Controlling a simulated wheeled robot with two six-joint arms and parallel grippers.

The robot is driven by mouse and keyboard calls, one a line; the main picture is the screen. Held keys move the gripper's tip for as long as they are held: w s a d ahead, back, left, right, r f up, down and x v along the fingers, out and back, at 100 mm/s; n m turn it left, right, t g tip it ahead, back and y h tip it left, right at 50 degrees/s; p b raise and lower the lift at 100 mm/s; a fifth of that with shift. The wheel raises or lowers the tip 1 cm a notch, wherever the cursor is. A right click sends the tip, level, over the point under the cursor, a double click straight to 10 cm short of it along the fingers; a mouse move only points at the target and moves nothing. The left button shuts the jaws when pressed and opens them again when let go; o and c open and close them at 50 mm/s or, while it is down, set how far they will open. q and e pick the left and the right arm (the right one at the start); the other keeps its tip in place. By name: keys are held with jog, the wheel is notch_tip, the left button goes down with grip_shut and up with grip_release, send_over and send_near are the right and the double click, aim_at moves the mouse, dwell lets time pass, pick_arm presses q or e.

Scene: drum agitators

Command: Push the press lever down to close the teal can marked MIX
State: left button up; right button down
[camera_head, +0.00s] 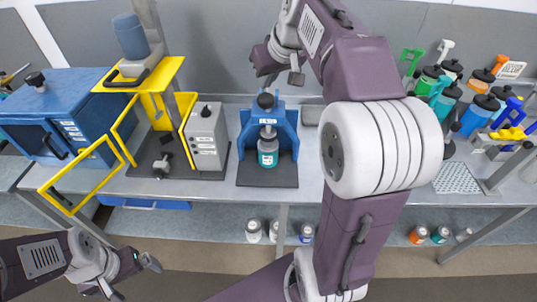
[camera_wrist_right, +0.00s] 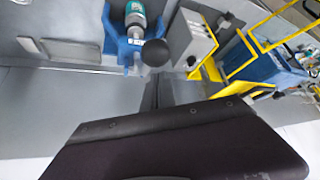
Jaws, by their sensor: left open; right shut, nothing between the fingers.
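The blue press (camera_head: 283,127) stands on a dark mat at the bench's middle. Its lever ends in a black ball knob (camera_head: 265,101), which is raised; the knob also shows in the right wrist view (camera_wrist_right: 155,53). The teal can (camera_head: 268,157) stands upright in the press under the ram; in the right wrist view the can (camera_wrist_right: 135,12) is partly cut off. Its lettering is too small to read. My right gripper (camera_head: 274,78) is shut and empty, just behind and above the knob in the picture, apparently apart from it. My left gripper (camera_head: 135,277) is open and empty at lower left, away from the press.
A grey box (camera_head: 206,135) and a yellow-framed stand (camera_head: 120,140) are left of the press, with a blue cabinet (camera_head: 60,115) beyond. Several coloured bottles (camera_head: 480,107) crowd the right. My right arm crosses the bench right of the press. Several cans sit on the lower shelf.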

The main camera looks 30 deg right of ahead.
aim_at(266, 105)
jog(key=shift+f, duration=0.15)
jog(key=shift+f+b, duration=0.65)
jog(key=shift+s+f, duration=0.1)
jog(key=shift+f, duration=0.15)
jog(key=shift+s+a+f+b, duration=0.2)
jog(key=shift+f+b, duration=0.25)
jog(key=shift+b, duration=0.15)
jog(key=shift+s+a+f+b, duration=0.1)
jog(key=shift+s+f+b, duration=0.05)
jog(key=shift+f+b, duration=0.35)
jog(key=shift+r, duration=0.1)
jog(key=shift+s+a+f+b, duration=0.1)
jog(key=shift+s+f+b, duration=0.05)
jog(key=shift+f+b, duration=0.4)
jog(key=shift+s+a+f+b, duration=0.1)
jog(key=shift+s+f+b, duration=0.05)
jog(key=shift+f+b, duration=0.35)
